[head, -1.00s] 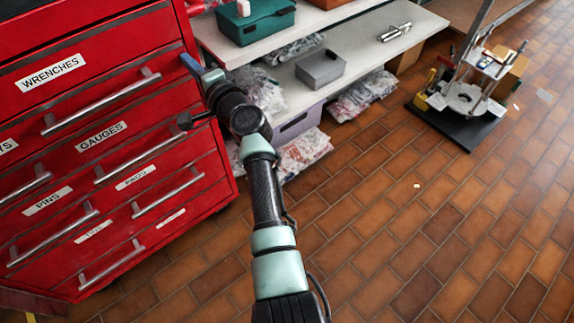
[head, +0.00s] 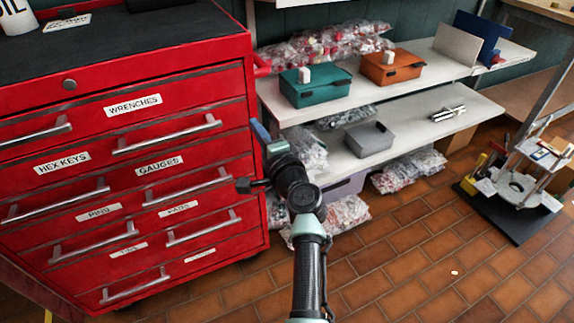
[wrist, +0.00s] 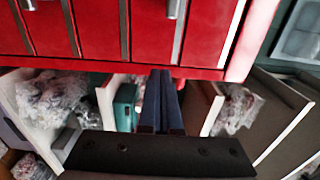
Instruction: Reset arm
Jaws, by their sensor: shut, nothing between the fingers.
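My gripper (head: 261,133) is raised at the right front edge of the red tool cabinet (head: 258,190), near the level of the gauges drawer. Its blue fingers are closed together with nothing between them. In the wrist view the two dark blue fingers (wrist: 161,100) lie side by side, pointing toward the red cabinet (wrist: 150,30). I cannot tell whether the fingertips touch the cabinet. My arm reaches up from the bottom middle of the head view.
White shelves (head: 400,110) to the right hold a teal case (head: 316,88), an orange case (head: 391,70) and a grey box (head: 370,139). Bagged parts (head: 345,213) lie below. A metal fixture on a black base (head: 500,215) stands on the right.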

